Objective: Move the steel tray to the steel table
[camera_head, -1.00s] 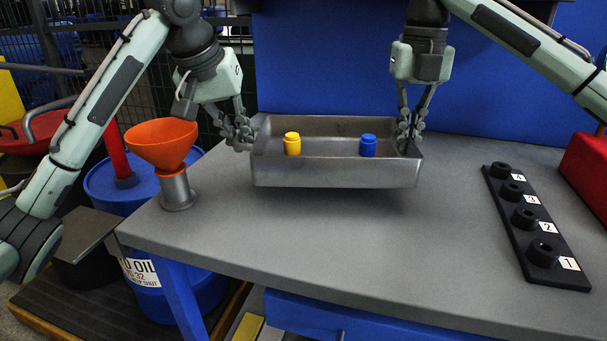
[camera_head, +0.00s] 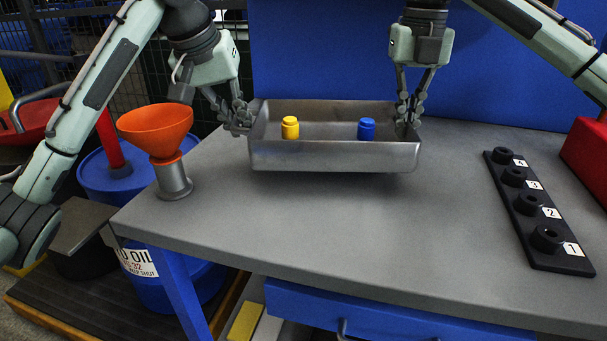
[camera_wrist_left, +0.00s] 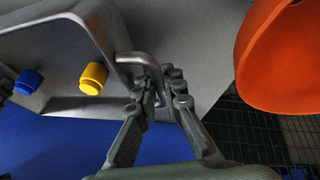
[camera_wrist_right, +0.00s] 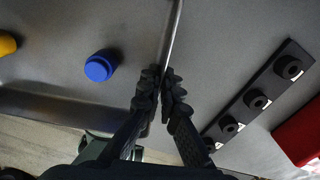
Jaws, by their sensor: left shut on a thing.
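The steel tray (camera_head: 335,158) is a shallow grey metal box above the grey-topped table (camera_head: 320,225), with a shadow below it. A yellow canister (camera_head: 290,128) and a blue canister (camera_head: 366,130) stand in it. My left gripper (camera_head: 242,120) is shut on the handle (camera_wrist_left: 153,72) at the tray's left end. My right gripper (camera_head: 405,122) is at the tray's right end. In the right wrist view its fingers (camera_wrist_right: 163,92) close on both sides of the tray's edge. The tray looks nearly level.
An orange funnel (camera_head: 155,130) on a metal cylinder (camera_head: 174,180) stands at the table's left corner. A black rack (camera_head: 535,215) with numbered posts lies at the right, near a red box (camera_head: 588,155). A blue panel (camera_head: 310,60) stands behind. The table's front middle is clear.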

